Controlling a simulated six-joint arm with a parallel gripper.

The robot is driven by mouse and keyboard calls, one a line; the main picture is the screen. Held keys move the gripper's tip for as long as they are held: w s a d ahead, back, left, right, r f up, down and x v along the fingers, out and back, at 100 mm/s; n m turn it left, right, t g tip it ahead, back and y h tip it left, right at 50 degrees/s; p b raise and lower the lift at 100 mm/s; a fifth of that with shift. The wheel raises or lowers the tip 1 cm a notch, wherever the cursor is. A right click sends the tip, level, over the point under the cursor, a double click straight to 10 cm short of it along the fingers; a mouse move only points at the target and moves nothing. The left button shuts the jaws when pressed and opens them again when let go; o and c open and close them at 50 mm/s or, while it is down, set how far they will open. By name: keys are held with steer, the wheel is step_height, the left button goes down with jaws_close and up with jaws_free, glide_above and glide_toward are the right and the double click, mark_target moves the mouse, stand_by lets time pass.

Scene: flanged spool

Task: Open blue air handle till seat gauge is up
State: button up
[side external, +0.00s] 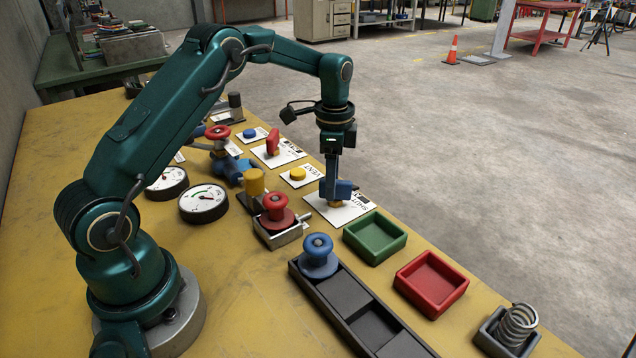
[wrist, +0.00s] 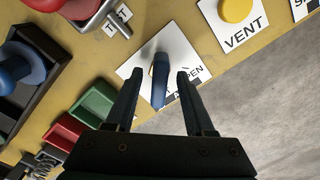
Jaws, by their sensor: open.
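The blue air handle (side external: 343,189) stands on a white plate (side external: 352,211) near the table's right edge. In the wrist view the blue handle (wrist: 160,80) lies between the two fingers, with gaps at its sides. Part of "OPEN" shows on the plate (wrist: 190,66) to its right. My gripper (side external: 333,180) points down at the handle, open; its fingers also show in the wrist view (wrist: 159,74). Two round dial gauges, (side external: 167,182) and (side external: 203,203), lie left of it. I cannot tell which is the seat gauge or read their needles surely.
A yellow button (wrist: 236,10) marked VENT is beside the handle plate.

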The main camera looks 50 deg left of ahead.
steer(key=shift+f, duration=0.45)
jaws_close()
